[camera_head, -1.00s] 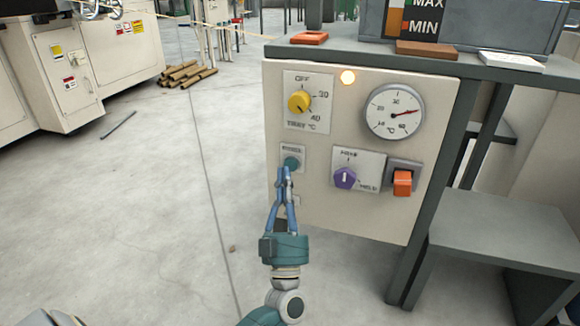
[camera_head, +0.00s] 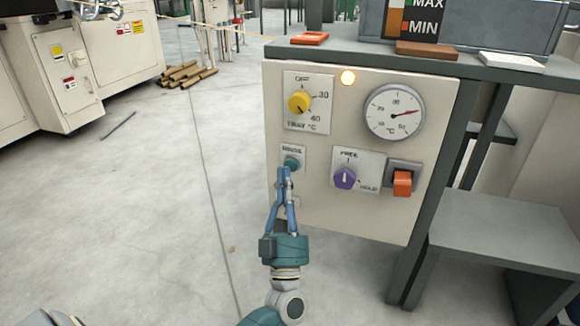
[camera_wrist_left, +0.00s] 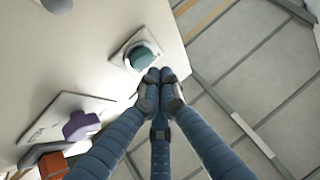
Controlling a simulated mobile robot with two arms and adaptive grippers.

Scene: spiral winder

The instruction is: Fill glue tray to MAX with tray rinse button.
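The tray rinse button (camera_head: 291,163) is a round teal button on a small pale plate on the cream control panel (camera_head: 345,215). It also shows in the left wrist view (camera_wrist_left: 141,57). My left gripper (camera_head: 284,171) is shut and empty, its blue fingertips together at the button's lower edge. In the left wrist view the fingertips (camera_wrist_left: 158,75) lie just beside the button; I cannot tell if they touch it. The glue tray (camera_head: 500,25) stands above the panel, cut by the top edge. Its level gauge (camera_head: 398,22) has MAX and MIN marks and an orange-brown column. My right gripper is not in view.
A grey shelf (camera_head: 500,230) stands at right. The floor at left is open.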

